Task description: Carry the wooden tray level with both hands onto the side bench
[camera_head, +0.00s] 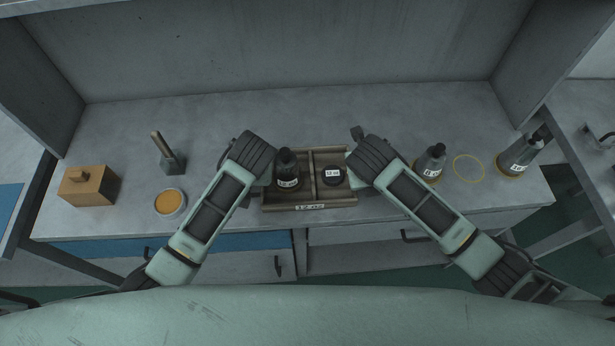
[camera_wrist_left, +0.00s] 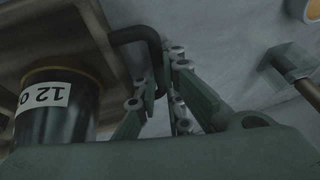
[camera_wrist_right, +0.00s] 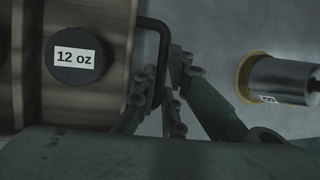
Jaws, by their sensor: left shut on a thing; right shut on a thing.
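The wooden tray (camera_head: 296,207) lies between my two grippers on the grey bench, with a divider and a "12 oz" label on its front. A dark bottle-like tool (camera_head: 287,168) stands in its left compartment and a dark round piece labelled "12 oz" (camera_head: 332,175) in its right one. My left gripper (camera_wrist_left: 160,92) is shut on the black handle (camera_wrist_left: 140,36) at the tray's left end. My right gripper (camera_wrist_right: 163,95) is shut on the black handle (camera_wrist_right: 158,28) at the right end. In the head view my wrists hide both handles partly. I cannot tell whether the tray is lifted.
Left on the bench (camera_head: 130,135) are a wooden box (camera_head: 88,186), a cup with orange contents (camera_head: 170,203) and a wooden-handled tool (camera_head: 172,160). Right are two grey labelled tools (camera_head: 430,163) (camera_head: 518,156) and a yellow ring (camera_head: 468,168). Another bench surface (camera_head: 588,115) shows at far right.

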